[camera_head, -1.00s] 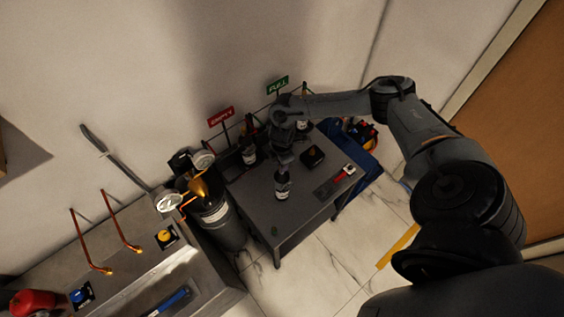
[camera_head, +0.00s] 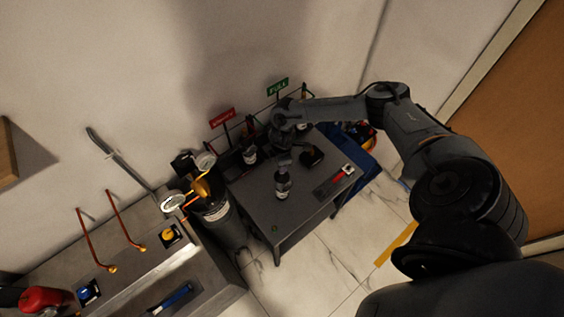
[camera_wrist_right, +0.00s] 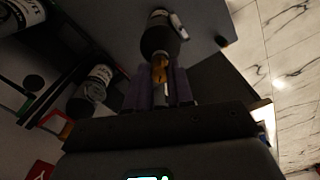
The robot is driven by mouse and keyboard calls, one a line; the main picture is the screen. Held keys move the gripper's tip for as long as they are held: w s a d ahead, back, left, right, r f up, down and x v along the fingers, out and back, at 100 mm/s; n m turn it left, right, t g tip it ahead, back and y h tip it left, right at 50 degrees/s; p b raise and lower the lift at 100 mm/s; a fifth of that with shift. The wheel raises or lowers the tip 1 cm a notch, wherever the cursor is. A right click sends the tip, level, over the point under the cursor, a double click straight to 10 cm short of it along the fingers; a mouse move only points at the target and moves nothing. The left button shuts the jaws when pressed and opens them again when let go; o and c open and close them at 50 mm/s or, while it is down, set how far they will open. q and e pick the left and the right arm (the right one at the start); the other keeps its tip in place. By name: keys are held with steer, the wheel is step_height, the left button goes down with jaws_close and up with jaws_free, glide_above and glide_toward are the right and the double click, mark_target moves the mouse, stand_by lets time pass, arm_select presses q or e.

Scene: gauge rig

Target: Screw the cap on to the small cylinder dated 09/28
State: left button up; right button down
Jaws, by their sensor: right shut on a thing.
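My right gripper (camera_head: 284,160) reaches down over the small table. It is right above a small dark cylinder (camera_head: 282,185) with a white label. In the right wrist view, my right gripper (camera_wrist_right: 160,88) is shut around the brass valve (camera_wrist_right: 160,68) at the top of this cylinder (camera_wrist_right: 158,38). I cannot read the date, nor tell whether its base touches the table. A small dark green piece (camera_head: 274,229) lies near the table's front corner; I cannot tell whether it is the cap. It also shows in the wrist view (camera_wrist_right: 221,41). My left gripper is out of view.
Another labelled cylinder (camera_head: 250,155) stands by the red sign (camera_head: 222,117); a green sign (camera_head: 278,87) is behind. A dark block (camera_head: 312,156) and a tray with a red-handled tool (camera_head: 340,176) are on the right. A large black tank (camera_head: 214,212) stands left of the table.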

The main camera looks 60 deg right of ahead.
steer(key=shift+m+p, duration=1.1)
steer(key=shift+m, duration=0.1)
steer(key=shift+f, duration=0.1)
steer(key=shift+m+p, duration=0.7)
steer(key=shift+p, duration=0.05)
steer(key=shift+m, duration=0.7)
steer(key=m, duration=0.2)
steer(key=shift+m, duration=0.3)
